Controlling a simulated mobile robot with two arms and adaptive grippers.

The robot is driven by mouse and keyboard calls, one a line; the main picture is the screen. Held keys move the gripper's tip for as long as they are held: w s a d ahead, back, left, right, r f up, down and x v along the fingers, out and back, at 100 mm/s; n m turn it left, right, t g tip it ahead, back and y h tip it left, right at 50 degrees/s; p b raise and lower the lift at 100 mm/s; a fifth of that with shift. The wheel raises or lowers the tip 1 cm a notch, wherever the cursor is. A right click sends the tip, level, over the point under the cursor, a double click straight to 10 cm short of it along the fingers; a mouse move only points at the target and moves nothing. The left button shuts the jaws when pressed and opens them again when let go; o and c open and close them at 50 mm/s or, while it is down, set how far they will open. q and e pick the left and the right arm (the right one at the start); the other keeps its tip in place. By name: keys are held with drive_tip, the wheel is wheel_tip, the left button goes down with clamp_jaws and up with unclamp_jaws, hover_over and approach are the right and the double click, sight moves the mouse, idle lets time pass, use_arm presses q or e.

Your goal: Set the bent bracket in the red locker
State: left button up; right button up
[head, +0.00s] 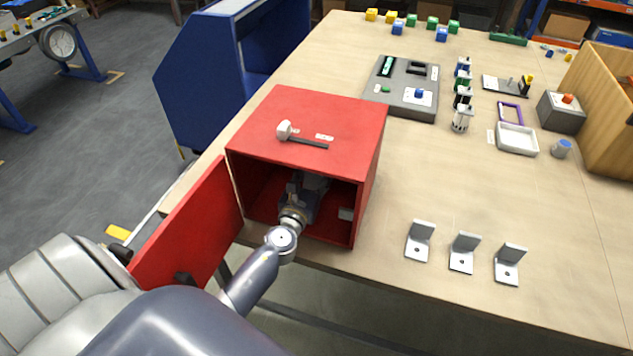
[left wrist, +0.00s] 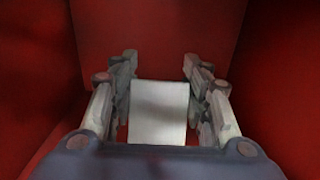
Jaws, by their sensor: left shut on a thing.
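The red locker (head: 310,122) stands on the table's near left part with its door (head: 192,232) swung open to the left. My left arm reaches through its front opening. My left gripper (head: 312,182) is inside, partly hidden by the arm and the locker's top. In the left wrist view, my left gripper (left wrist: 160,72) is shut on a pale grey bent bracket (left wrist: 158,115), whose flat plate shows between the fingers. Red locker walls surround it. Whether the bracket touches the locker floor cannot be told. My right gripper is not in view.
Several bent brackets (head: 464,253) stand in a row right of the locker. A hammer (head: 300,136) lies on its top. A grey tool tray (head: 402,108) stands behind.

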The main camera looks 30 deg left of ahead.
sight(313, 186)
use_arm(q)
wheel_tip(313, 186, down, 3)
drive_tip(key=shift+f+b, duration=0.2)
drive_tip(key=shift+b, duration=0.95)
drive_tip(key=shift+w+f, duration=0.15)
drive_tip(key=shift+w, duration=0.1)
drive_tip(key=shift+f, duration=0.1)
drive_tip(key=o, duration=0.8)
drive_tip(key=shift+f, duration=0.15)
drive_tip(key=o, duration=0.5)
